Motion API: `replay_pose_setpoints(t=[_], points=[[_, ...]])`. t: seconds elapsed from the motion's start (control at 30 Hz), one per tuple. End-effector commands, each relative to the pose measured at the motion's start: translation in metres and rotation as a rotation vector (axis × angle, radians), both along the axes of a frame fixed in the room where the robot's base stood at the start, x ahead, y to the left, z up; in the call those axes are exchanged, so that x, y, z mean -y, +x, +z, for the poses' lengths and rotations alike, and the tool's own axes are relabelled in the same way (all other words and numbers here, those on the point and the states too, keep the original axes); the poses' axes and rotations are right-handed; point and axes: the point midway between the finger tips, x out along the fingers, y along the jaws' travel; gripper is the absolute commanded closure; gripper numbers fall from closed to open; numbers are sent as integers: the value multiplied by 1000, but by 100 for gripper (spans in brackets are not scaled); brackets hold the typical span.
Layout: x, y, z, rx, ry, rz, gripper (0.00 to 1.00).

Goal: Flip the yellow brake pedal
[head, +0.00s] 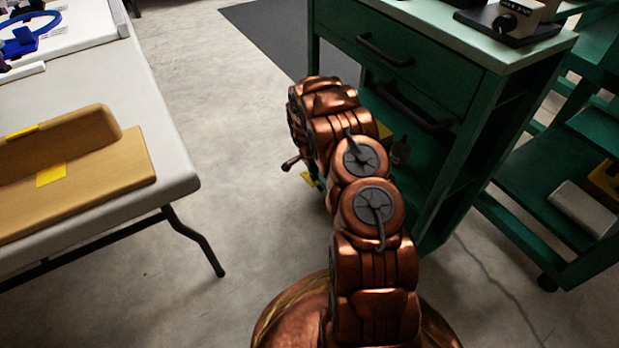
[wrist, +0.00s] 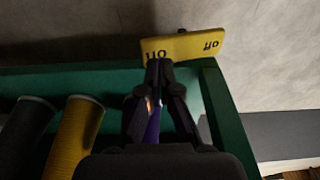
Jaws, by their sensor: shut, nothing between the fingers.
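The yellow brake pedal (wrist: 190,46) is a flat yellow bar just beyond the green shelf edge in the wrist view. It carries dark "on" lettering at its left end and "off" at its right end, both upside down in the picture. My gripper (wrist: 159,64) is shut and empty, its tips overlapping the left, "on" end of the pedal. I cannot tell whether they touch it.
A yellow spool (wrist: 75,135) and a dark spool (wrist: 25,130) lie left of my gripper, inside the green frame (wrist: 85,78). The green cabinet (head: 435,65) stands right of my arm. A white table (head: 150,120) stands left, with clear floor (head: 215,110) between.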

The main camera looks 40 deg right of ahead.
Motion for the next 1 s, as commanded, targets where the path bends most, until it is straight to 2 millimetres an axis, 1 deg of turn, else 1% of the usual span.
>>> replay_pose_setpoints(t=[1.0], points=[[0, 0, -13, 0, 0, 1, 100]])
